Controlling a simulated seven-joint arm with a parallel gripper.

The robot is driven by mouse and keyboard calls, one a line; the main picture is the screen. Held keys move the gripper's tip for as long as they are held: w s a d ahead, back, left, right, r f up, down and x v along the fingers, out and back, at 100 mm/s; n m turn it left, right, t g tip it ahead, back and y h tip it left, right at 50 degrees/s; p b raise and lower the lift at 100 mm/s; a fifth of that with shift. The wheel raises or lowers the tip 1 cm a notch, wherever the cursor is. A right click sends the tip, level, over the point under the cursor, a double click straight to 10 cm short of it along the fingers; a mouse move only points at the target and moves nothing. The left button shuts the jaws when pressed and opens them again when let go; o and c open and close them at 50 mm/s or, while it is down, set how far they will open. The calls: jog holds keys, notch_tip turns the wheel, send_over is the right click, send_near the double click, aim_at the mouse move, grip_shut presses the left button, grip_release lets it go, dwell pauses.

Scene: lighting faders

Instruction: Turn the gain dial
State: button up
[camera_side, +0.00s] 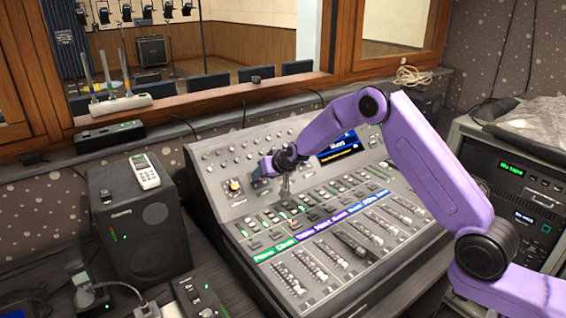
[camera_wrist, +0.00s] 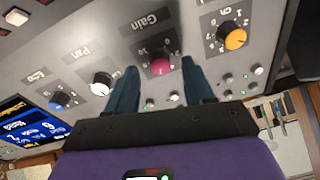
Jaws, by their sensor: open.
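The gain dial (camera_wrist: 160,65) is a magenta knob under an upside-down "Gain" label in the wrist view. My gripper (camera_wrist: 159,72) is open, with one dark finger on each side of the dial. Gaps show between the fingers and the knob, and I cannot tell how deep the fingertips reach. In the side view my gripper (camera_side: 268,167) is at the upper part of the mixing console (camera_side: 212,172), and it hides the gain dial there.
An orange dial (camera_wrist: 235,38) sits right of the gain dial, with a white Pan dial (camera_wrist: 101,83) and a blue dial (camera_wrist: 60,100) to its left. Small buttons lie close to the fingers. In the side view, a speaker (camera_side: 125,235) stands left of the console.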

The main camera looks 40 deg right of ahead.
jog(key=v, duration=1.5)
jog(key=shift+s, duration=0.15)
jog(key=shift+r, duration=0.15)
jog(key=s+a+n+g+y, duration=0.2)
jog(key=s+a+n+g, duration=0.15)
jog(key=s, duration=0.55)
jog(key=s+a+n+g+y, duration=0.1)
jog(key=s+a+n+g, duration=0.15)
jog(key=s+a, duration=0.4)
jog(key=s+d+n+g+h, duration=0.1)
jog(key=s+d+n, duration=0.2)
jog(key=s, duration=0.6)
jog(key=s+d+n+g+h, duration=0.1)
jog(key=s+d+n, duration=0.1)
jog(key=s+d, duration=0.3)
jog(key=s+d+f+n+g+h, duration=0.1)
jog(key=s+d+n, duration=0.2)
jog(key=s, duration=1.1)
jog(key=shift+d+n, duration=0.3)
jog(key=shift+d, duration=0.45)
